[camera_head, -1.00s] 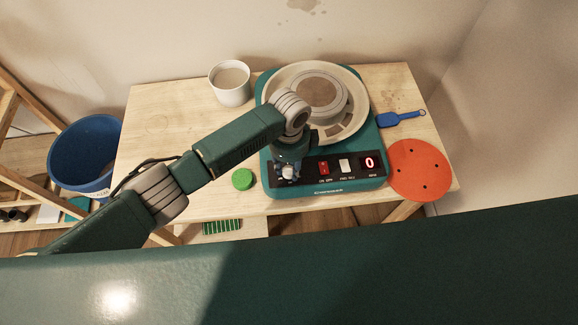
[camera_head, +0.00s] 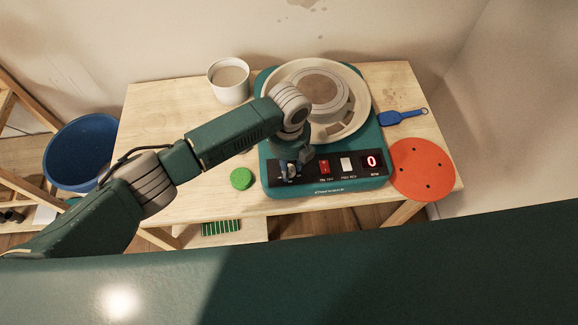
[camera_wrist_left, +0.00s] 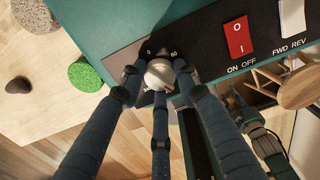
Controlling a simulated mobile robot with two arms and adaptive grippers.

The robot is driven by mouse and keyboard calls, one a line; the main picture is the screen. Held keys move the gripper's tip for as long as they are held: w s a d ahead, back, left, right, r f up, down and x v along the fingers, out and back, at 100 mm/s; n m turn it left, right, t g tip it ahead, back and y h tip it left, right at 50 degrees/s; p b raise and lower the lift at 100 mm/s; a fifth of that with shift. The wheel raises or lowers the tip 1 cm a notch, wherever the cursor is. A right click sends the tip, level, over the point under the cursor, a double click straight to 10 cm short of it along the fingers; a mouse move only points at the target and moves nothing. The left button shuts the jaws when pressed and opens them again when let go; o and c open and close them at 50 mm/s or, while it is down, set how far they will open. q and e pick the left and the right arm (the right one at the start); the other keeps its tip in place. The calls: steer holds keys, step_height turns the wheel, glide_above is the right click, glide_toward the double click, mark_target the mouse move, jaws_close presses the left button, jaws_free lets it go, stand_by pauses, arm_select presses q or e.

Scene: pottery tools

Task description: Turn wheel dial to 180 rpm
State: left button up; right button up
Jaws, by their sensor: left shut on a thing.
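The pottery wheel (camera_head: 340,187) has a teal body, a pale splash pan and a black front panel. Its round silver dial (camera_wrist_left: 159,73) sits at the panel's left end, with 0 and 60 marks beside it in the left wrist view. My left gripper (camera_head: 289,171) is over that end of the panel; its three dark fingers (camera_wrist_left: 158,82) are shut around the dial. The red digital display (camera_head: 371,161) reads 0. The red on/off switch (camera_head: 324,167) and white FWD/REV switch (camera_head: 346,164) are right of the dial.
A white cup (camera_head: 229,85) stands behind left on the wooden table (camera_head: 160,130). A green round sponge (camera_head: 241,179) lies just left of the wheel. A blue-handled tool (camera_head: 400,117) and an orange disc (camera_head: 424,170) are at right. A blue bucket (camera_head: 80,155) stands left of the table.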

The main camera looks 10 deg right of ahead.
arm_select(q)
steer(key=m+b, duration=0.1)
steer(key=m, duration=0.4)
steer(key=shift+b, duration=0.4)
steer(key=shift+m, duration=0.3)
steer(key=o, duration=1.2)
step_height(320, 180, up, 12)
steer(key=shift+r, duration=0.1)
